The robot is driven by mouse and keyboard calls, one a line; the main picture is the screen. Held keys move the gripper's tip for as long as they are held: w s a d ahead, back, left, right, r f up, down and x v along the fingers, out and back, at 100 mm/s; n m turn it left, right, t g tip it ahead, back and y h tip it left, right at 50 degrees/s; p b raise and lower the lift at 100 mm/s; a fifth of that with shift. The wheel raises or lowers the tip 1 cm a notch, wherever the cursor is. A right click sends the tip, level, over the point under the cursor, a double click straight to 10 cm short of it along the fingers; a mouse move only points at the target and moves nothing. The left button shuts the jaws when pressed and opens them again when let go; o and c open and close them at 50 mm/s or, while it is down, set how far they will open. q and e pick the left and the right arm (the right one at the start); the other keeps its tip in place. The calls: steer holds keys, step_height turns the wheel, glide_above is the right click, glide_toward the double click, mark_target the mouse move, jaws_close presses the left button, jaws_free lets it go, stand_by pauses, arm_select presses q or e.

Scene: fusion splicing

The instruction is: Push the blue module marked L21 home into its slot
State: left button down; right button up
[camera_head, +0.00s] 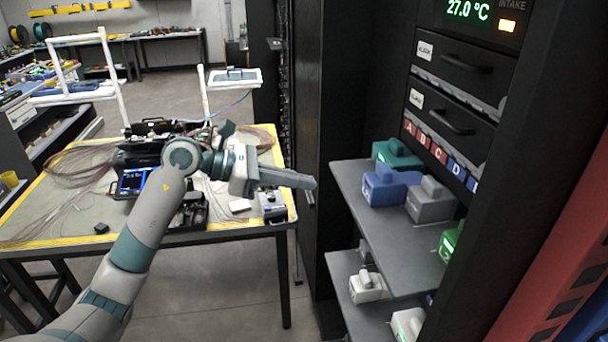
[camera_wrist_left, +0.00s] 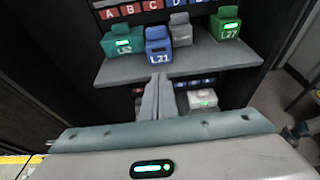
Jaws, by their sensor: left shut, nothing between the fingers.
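The blue module L21 (camera_head: 383,190) sits upright on the upper grey shelf, between a teal module (camera_head: 397,154) and a grey module (camera_head: 431,201). It sticks out nearer to the shelf's front edge than the grey one. Its L21 label shows in the left wrist view (camera_wrist_left: 158,50). My left gripper (camera_head: 312,182) is shut and empty, its fingers pointing at the shelf. In the left wrist view the shut fingertips (camera_wrist_left: 158,78) line up just below the blue module, with a gap seen in the head view. The slot behind the module is hidden. My right gripper is out of view.
A green module (camera_wrist_left: 225,26) stands right of the grey one on the upper shelf (camera_head: 375,225). A lower shelf (camera_head: 345,270) holds white modules (camera_head: 367,287). The dark cabinet wall (camera_head: 322,90) stands close left of the shelves. A cluttered workbench (camera_head: 220,222) lies behind my left arm.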

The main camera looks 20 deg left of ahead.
arm_select(q)
steer(key=shift+w+d+f, duration=0.1)
steer(key=shift+w+d, duration=0.05)
steer(key=shift+d, duration=0.05)
stand_by(0.5)
steer(key=p, duration=0.1)
glide_toward(367, 191)
steer(key=shift+w+d+f, duration=0.75)
steer(key=shift+d+f, duration=0.15)
steer(key=shift+f, duration=0.15)
steer(key=shift+w+d+b, duration=0.2)
steer(key=shift+w+d, duration=0.85)
steer(key=shift+d, duration=0.45)
steer(key=shift+w+d+b, duration=0.15)
steer(key=shift+w+d, duration=0.9)
steer(key=shift+d, duration=0.5)
steer(key=shift+w+d+b, duration=0.2)
steer(key=shift+w+d, duration=0.8)
steer(key=shift+d, duration=0.5)
steer(key=shift+s+a+f+b, duration=0.1)
steer(key=shift+s+a+b, duration=0.15)
steer(key=shift+s+a, duration=0.55)
steer(key=shift+s+a+b, duration=0.25)
steer(key=shift+s+a, duration=0.2)
steer(key=shift+a, duration=0.7)
steer(key=shift+s+a+b, duration=0.25)
steer(key=shift+s+a, duration=0.4)
steer(key=shift+a, duration=0.3)
steer(key=shift+s+a, duration=0.4)
steer(key=shift+a, duration=0.05)
